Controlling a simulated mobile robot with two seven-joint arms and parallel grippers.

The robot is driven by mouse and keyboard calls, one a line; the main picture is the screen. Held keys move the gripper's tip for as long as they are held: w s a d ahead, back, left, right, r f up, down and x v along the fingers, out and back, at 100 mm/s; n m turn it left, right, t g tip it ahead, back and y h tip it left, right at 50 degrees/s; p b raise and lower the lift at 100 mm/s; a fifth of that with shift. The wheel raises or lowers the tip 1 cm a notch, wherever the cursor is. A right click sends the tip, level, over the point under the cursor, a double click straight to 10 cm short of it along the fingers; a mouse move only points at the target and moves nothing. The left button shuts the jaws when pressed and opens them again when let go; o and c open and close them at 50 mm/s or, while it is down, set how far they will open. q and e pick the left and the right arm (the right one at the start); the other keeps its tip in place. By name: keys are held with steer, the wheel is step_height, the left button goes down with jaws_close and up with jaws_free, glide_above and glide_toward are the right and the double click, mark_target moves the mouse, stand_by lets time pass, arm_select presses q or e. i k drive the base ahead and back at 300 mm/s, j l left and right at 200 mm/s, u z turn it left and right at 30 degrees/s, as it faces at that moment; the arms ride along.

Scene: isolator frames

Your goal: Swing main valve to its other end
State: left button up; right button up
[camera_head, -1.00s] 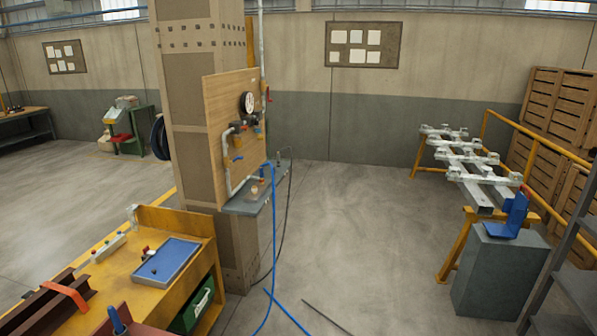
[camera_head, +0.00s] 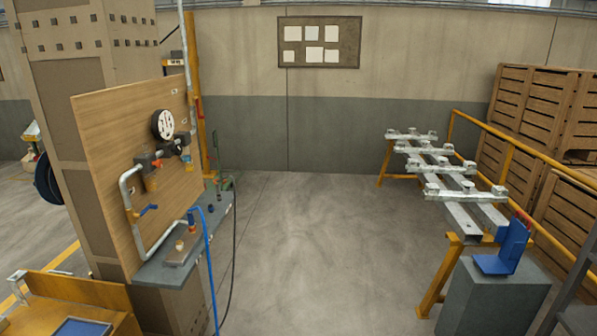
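The wooden panel (camera_head: 95,125) on the column carries grey pipework (camera_head: 128,200), a round white gauge (camera_head: 163,124) and dark fittings. A small valve with a blue lever (camera_head: 148,209) sits low on the pipe. A red handle (camera_head: 198,110) shows on the vertical pipe at the panel's far edge. I cannot tell from the picture which of these is the main valve. Neither of my grippers is in view, and nothing touches the panel or its handles.
A grey shelf (camera_head: 160,274) with small fittings juts out below the panel. A blue hose (camera_head: 209,265) and a dark hose hang to the floor. A yellow bench (camera_head: 75,290) stands front left, and a rack of metal beams (camera_head: 460,215) at right. The middle floor is clear.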

mark_target(196, 98)
steer(key=i+u, duration=0.2)
steer(key=i, duration=0.25)
steer(key=i+l+u, duration=0.2)
steer(key=i, duration=0.25)
steer(key=i+l+u, duration=0.2)
steer(key=i, duration=0.2)
steer(key=i+l+u, duration=0.25)
steer(key=u, duration=0.25)
steer(key=i+l+u, duration=0.7)
steer(key=l+u, duration=0.25)
steer(key=i+l+u, duration=0.15)
steer(key=l+u, duration=0.3)
